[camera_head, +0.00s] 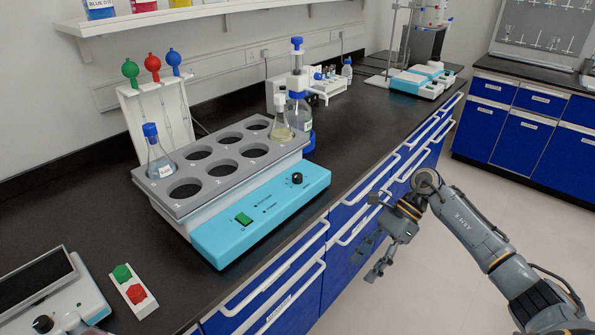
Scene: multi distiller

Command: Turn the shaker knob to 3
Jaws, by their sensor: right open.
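The shaker (262,211) stands on the black counter, with a light blue front panel and a grey rack of round holes on top. Its black knob (297,178) is on the right part of the panel; its setting is too small to read. A green switch (243,219) is on the left part of the panel. My right gripper (364,265) is open and empty, in front of the blue drawers, right of and below the shaker, apart from the knob. My left gripper is not in view.
Flasks stand in the rack at its left corner (160,164) and far right corner (281,127). Drawer handles (356,214) jut out along the counter front. The floor (440,265) is clear.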

